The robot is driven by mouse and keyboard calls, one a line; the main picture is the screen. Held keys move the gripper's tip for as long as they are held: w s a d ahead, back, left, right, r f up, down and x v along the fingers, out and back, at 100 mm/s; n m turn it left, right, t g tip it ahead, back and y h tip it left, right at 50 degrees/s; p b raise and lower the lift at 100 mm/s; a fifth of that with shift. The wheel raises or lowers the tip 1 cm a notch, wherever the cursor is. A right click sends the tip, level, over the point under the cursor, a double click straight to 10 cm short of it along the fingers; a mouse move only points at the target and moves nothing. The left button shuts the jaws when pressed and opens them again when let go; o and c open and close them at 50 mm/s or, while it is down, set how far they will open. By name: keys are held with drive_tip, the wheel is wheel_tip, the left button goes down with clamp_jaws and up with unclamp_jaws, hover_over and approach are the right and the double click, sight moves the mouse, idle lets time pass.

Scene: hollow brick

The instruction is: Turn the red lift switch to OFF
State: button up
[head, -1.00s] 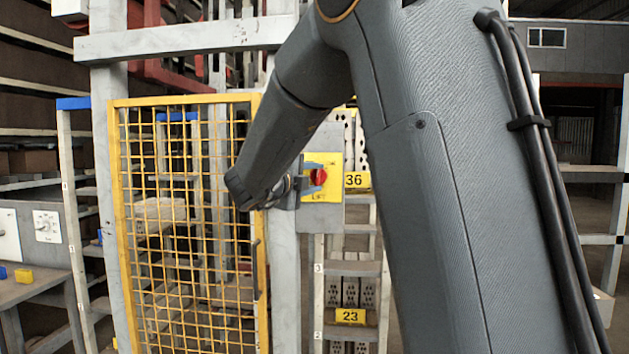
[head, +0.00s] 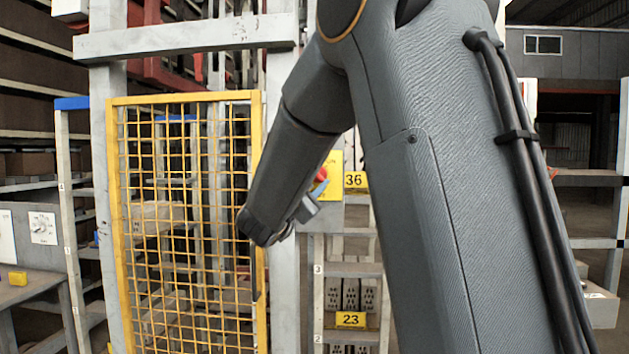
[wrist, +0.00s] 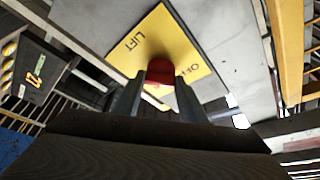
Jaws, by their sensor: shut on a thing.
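The red lift switch (wrist: 160,72) is a red knob on a yellow plate (wrist: 157,33). In the wrist view the plate reads LIFT, and OFF is partly covered by a finger. My gripper (wrist: 158,92) has its two fingers on either side of the knob, shut on it. Only a small part of the red switch (head: 321,175) shows there. I cannot tell which mark the knob points to.
A yellow mesh gate (head: 116,220) stands just left of my wrist. A rack with hollow bricks (head: 350,293) and yellow number signs, 36 (head: 354,181) and 23 (head: 350,319), is to the right.

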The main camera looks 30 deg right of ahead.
drive_tip(key=shift+n, duration=0.6)
drive_tip(key=o, duration=1.1)
drive_tip(key=shift+c, duration=0.2)
drive_tip(key=shift+s+a, duration=0.1)
drive_tip(key=b+v, duration=0.1)
drive_tip(key=v, duration=0.6)
drive_tip(key=shift+s+a+f+b, duration=0.15)
drive_tip(key=shift+s+f+b, duration=0.1)
drive_tip(key=shift+b, duration=0.1)
